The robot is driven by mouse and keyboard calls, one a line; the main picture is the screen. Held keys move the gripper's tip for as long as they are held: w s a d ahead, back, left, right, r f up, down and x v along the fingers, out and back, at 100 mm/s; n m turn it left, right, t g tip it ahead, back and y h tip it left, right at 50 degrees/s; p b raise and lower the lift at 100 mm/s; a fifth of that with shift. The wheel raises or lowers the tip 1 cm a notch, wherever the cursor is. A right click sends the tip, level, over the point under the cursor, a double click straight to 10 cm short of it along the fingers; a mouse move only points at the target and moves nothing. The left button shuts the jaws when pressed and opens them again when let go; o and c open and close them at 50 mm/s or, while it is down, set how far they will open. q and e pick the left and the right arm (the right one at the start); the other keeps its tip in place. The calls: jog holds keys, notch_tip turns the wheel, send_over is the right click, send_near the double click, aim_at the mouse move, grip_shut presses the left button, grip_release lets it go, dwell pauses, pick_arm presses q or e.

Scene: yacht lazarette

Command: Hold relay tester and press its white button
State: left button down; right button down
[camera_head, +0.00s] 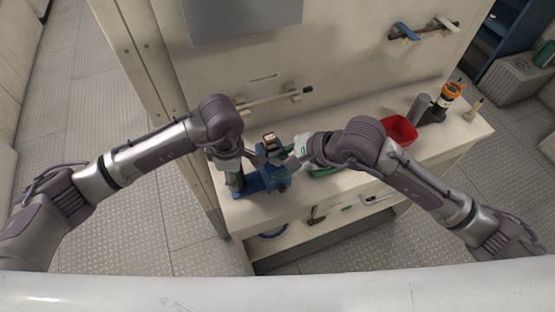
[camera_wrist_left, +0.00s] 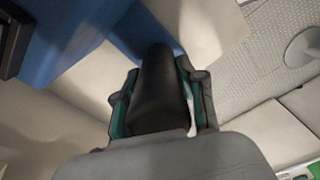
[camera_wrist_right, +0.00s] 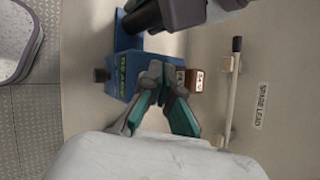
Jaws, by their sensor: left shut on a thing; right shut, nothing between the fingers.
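A blue device (camera_head: 262,182) with lettering on its body stands at the left end of the bench; it also shows in the right wrist view (camera_wrist_right: 128,78). I take it for the relay tester. My left gripper (camera_head: 254,160) is shut on a black rounded grip (camera_wrist_left: 158,88), with the blue body close by. A brown block with white faces (camera_wrist_right: 190,80) sits at the device's right in the right wrist view. My right gripper (camera_head: 291,153) is shut and empty; its fingertips (camera_wrist_right: 165,75) are in front of the blue body. I cannot tell whether they touch it. I cannot make out the white button clearly.
A rod with a black end (camera_head: 275,98) is mounted on the wall behind. A red bin (camera_head: 401,131) and an orange-topped bottle (camera_head: 451,94) stand on the right of the bench. A green item (camera_head: 324,172) lies under my right wrist. Tools hang on the bench front.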

jog(key=shift+f, duration=0.3)
jog(key=shift+r, duration=0.1)
dwell(0.3)
jog(key=shift+r, duration=0.75)
jog(key=shift+r, duration=0.1)
jog(key=shift+r, duration=2.4)
pick_arm(q)
jog(key=c, duration=0.6)
grip_release()
